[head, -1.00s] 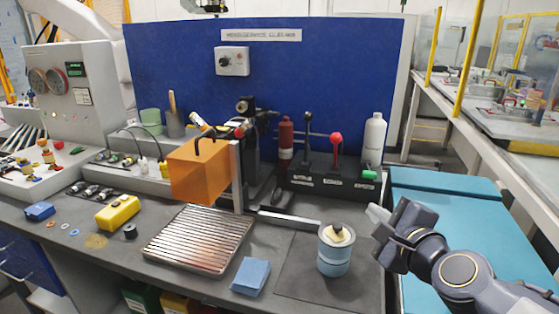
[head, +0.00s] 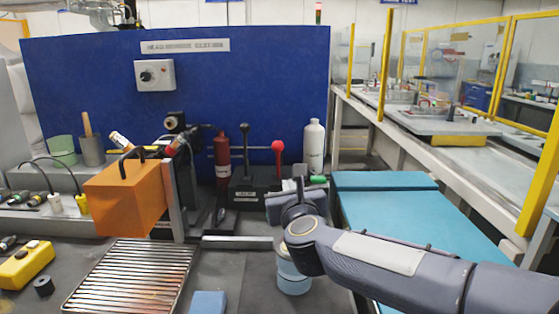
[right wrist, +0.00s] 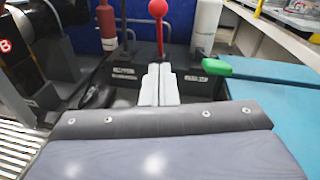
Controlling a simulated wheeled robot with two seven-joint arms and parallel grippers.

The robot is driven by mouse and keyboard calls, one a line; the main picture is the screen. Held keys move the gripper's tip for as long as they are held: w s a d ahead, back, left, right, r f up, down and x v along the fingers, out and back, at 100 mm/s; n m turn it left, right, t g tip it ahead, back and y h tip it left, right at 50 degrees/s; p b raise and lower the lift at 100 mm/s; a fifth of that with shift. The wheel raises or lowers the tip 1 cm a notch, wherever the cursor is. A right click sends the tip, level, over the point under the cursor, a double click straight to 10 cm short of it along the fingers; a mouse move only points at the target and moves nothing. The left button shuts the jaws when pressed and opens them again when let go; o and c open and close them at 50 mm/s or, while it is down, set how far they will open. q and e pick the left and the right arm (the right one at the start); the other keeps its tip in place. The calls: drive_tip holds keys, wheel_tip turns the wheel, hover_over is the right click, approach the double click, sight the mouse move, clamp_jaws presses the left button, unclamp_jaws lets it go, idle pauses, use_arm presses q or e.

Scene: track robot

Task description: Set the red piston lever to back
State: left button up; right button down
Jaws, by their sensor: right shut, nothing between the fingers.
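The red piston lever (head: 277,150) has a round red knob on an upright stem and stands on a dark labelled block (head: 243,191) before the blue panel. In the right wrist view the red knob (right wrist: 157,8) is at the top, with its stem running down behind the fingertips. My right gripper (right wrist: 159,78) is shut and empty, pointing at the lever's base. In the head view the right gripper (head: 298,188) is in front of the block and hides its right part. I cannot tell whether it touches the lever. The left gripper is not in view.
A black-knobbed lever (head: 245,138) stands left of the red one. A white bottle (head: 313,147) and a green piece (head: 318,179) are to the right, a red bottle (head: 222,158) to the left. A blue can (head: 292,274) sits below my right wrist. An orange box (head: 124,197) is at left.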

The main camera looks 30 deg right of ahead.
drive_tip(key=r+p+x, duration=0.2)
drive_tip(key=x, duration=0.9)
drive_tip(key=shift+w+r, duration=0.4)
drive_tip(key=shift+w, duration=0.15)
